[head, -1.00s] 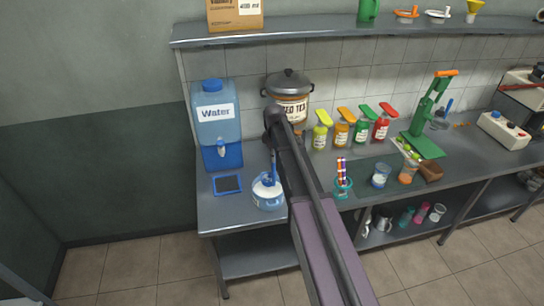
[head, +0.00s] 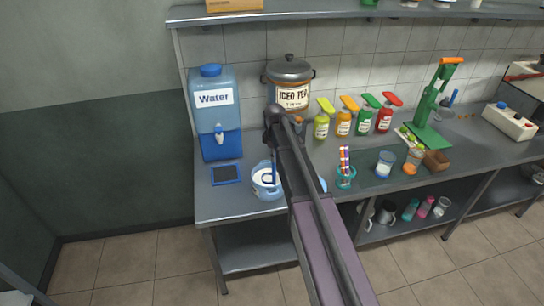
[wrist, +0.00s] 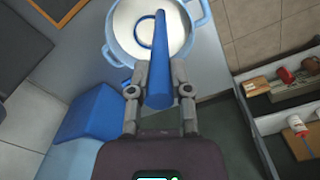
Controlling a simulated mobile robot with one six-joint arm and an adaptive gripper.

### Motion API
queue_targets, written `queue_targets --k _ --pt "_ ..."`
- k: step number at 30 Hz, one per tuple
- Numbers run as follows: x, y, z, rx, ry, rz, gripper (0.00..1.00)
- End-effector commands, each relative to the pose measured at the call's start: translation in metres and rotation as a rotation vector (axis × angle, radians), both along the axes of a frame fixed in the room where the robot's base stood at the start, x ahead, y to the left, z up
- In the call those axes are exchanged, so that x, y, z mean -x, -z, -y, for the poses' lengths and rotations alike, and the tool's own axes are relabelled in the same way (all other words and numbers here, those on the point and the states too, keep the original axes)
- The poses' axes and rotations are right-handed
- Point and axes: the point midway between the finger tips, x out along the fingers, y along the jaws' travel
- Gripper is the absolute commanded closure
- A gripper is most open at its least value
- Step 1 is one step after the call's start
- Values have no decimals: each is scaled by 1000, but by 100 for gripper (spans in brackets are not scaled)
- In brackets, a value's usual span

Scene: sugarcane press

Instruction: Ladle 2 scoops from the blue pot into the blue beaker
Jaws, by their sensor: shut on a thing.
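The blue pot (head: 258,190), with white contents, stands near the counter's front left edge. It also shows at the top of the wrist view (wrist: 117,47). My gripper (wrist: 160,92) is shut on the handle of a blue ladle (wrist: 160,55), above the pot's near side. The ladle's round bowl rim shows inside the pot against the white contents; how deep it sits is unclear. A clear beaker with a bluish look (head: 385,165) stands on the dark mat to the right, apart from the pot.
A water dispenser (head: 214,105), a dark blue-framed pad (head: 225,174) and an iced tea pot (head: 290,80) are nearby. A holder with striped straws (head: 345,176) stands right of my arm. A bluish thing (head: 322,185) is mostly hidden by my arm.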

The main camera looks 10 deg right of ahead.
Motion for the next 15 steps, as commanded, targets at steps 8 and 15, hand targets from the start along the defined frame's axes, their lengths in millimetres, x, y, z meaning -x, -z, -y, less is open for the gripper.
queue_targets --k 8,15 --pt "0 18 0 0 0 0 100" --pt "0 22 0 0 1 0 100"
